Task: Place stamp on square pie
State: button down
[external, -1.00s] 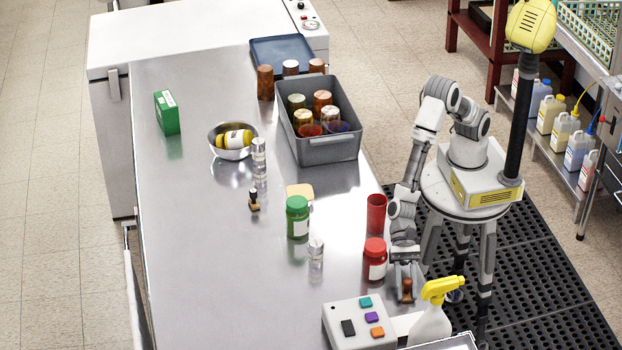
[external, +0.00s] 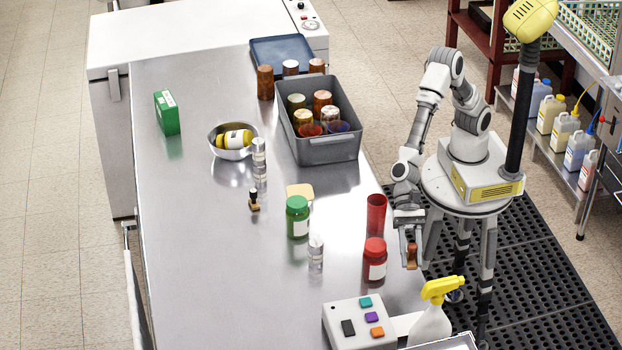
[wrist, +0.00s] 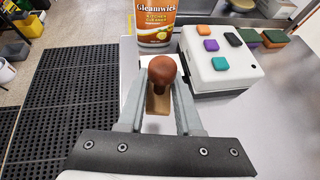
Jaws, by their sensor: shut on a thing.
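My gripper (external: 409,240) is shut on a stamp (external: 411,256) with a reddish-brown knob handle, held up near the table's right edge. In the wrist view the stamp (wrist: 162,76) sits between the two grey fingers, its knob towards the camera and its paler wooden base partly hidden below. The tan square pie (external: 300,190) lies flat on the steel table, up and left of my gripper, just behind the green-lidded jar (external: 297,216). A second stamp (external: 254,200), with a black handle and brown base, stands farther left.
A red cup (external: 376,214) and a red-lidded jar (external: 375,259) stand just left of my gripper. A button box (external: 359,325) and spray bottle (external: 432,322) are in front. A grey crate (external: 328,151) stands behind the pie. The table's left front is clear.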

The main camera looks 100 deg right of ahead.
aim_at(413, 245)
notch_tip(413, 245, up, 6)
jog(key=shift+f, duration=0.2)
jog(key=w+d+m+t, duration=0.1)
jog(key=w+d, duration=0.4)
jog(key=d, duration=0.4)
jog(key=w+d+m+t+h+b, duration=0.1)
jog(key=w+d, duration=0.4)
jog(key=d, duration=0.5)
jog(key=w+d+m+t, duration=0.1)
jog(key=w+d+t, duration=0.1)
jog(key=w+d, duration=0.5)
jog(key=s+d+r+m+t+h+b, duration=0.1)
jog(key=d+m, duration=0.1)
jog(key=d, duration=1.2)
jog(key=s+d+m+t+h, duration=0.1)
jog(key=s+d+m, duration=0.1)
jog(key=d, duration=1.2)
jog(key=w+a+f+b, duration=0.1)
jog(key=a+f, duration=0.2)
jog(key=f, duration=0.1)
jog(key=w+a+f+b, duration=0.1)
jog(key=w+a+f, duration=0.1)
jog(key=a+f, duration=0.2)
jog(key=w+a+f, duration=0.1)
jog(key=a+f, duration=0.2)
jog(key=f, duration=0.1)
jog(key=shift+w+a+b, duration=0.15)
jog(key=shift+a+b, duration=0.25)
jog(key=shift+f+b, duration=0.7)
jog(key=shift+f, duration=1.25)
